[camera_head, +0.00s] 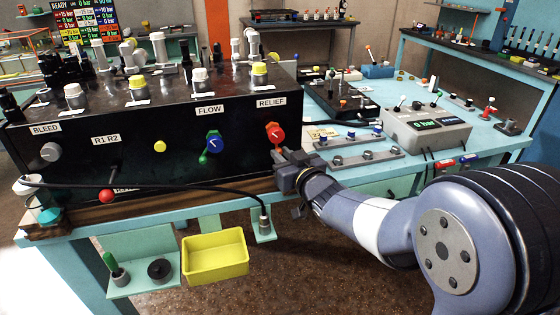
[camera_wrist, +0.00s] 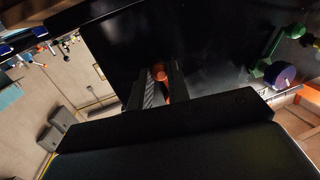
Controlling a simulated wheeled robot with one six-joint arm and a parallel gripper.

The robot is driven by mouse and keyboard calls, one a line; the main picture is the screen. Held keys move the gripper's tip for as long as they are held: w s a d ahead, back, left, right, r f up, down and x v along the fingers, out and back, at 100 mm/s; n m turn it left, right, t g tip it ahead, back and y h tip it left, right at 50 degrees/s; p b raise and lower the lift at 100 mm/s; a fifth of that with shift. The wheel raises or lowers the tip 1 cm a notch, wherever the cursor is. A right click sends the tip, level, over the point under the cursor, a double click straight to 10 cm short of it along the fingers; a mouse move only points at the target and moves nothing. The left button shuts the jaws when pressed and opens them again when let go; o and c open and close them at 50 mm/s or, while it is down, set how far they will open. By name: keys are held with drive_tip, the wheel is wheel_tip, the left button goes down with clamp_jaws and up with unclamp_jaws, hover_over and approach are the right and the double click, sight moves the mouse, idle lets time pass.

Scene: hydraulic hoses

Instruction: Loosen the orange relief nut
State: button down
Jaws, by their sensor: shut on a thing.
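The orange relief nut (camera_wrist: 160,73) shows in the wrist view between the two dark fingers of my gripper (camera_wrist: 162,92), which are closed around it. In the head view my gripper (camera_head: 281,156) is at the front face of the black hydraulic panel (camera_head: 240,170), just below the red-orange relief knob (camera_head: 275,132) under the RELIEF label. There the gripper hides the nut. A blue flow knob (camera_head: 214,142) with a green nut (camera_head: 203,158) below it sits left of the gripper.
A black hose (camera_head: 160,188) crosses the panel's lower front to a fitting (camera_head: 264,224) on a small bracket. A yellow bin (camera_head: 215,257) hangs below. A grey gauge box (camera_head: 427,126) and a manifold with blue caps (camera_head: 351,144) stand on the bench to the right.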

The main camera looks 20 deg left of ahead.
drive_tip(key=c, duration=1.3)
unclamp_jaws()
drive_tip(key=shift+c, duration=0.2)
drive_tip(key=v, duration=1.1)
drive_tip(key=shift+b, duration=0.35)
drive_tip(key=shift+a, duration=0.1)
drive_tip(key=x, duration=1)
drive_tip(key=shift+w+a+p, duration=0.15)
drive_tip(key=shift+w+p, duration=0.1)
drive_tip(key=shift+p, duration=0.15)
drive_tip(key=shift+s+a+f+m+p, duration=0.15)
drive_tip(key=shift+a+m+p, duration=0.4)
drive_tip(key=shift+m, duration=0.35)
